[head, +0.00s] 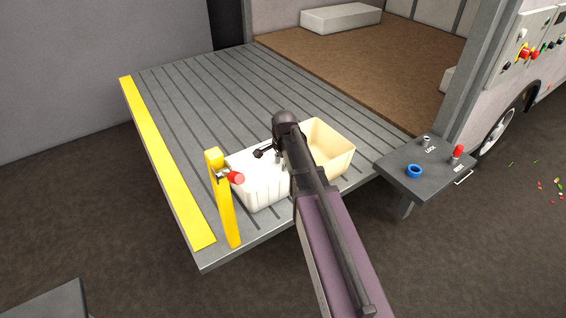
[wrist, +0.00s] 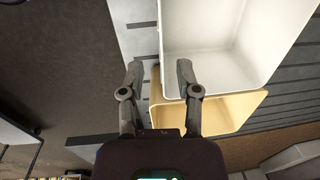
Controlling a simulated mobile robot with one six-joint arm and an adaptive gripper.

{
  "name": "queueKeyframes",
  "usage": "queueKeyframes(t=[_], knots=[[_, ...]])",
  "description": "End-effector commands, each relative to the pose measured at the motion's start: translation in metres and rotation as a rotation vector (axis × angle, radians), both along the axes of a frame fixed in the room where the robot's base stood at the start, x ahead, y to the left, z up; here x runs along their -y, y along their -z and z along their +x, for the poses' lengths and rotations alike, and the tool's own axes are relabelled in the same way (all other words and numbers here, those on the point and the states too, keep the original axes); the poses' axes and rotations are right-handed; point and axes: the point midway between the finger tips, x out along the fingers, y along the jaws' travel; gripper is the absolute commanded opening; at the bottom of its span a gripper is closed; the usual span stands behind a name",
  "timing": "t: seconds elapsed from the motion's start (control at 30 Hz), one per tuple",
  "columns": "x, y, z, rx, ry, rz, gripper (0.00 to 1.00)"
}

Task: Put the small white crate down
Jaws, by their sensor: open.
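The small white crate (head: 262,190) stands upright on the grey ribbed platform, close to its front edge. It also shows in the wrist view (wrist: 228,75), open side towards the camera and empty where I can see. My gripper (wrist: 160,68) is open at the crate's rim, with one finger outside the wall and the other over the inside. The fingers appear apart from each other, and I cannot tell whether either touches the wall. In the head view my arm covers part of the crate's right side.
A cream crate (head: 335,155) stands right beside the white one. A yellow post (head: 225,205) with a red knob is close on the left. A dark control stand (head: 428,178) is at the right. The platform (head: 210,100) is clear towards the back.

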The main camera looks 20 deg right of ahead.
Motion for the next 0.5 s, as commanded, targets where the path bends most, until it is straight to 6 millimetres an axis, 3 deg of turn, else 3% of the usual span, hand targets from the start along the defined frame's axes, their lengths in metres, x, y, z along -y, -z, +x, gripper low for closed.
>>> queueKeyframes(t=[0.27, 0.5], knots=[[-0.002, 0.0, -0.01, -0.003, -0.055, -0.006, 0.43], [-0.012, 0.0, -0.05, -0.016, -0.305, -0.034, 0.43]])
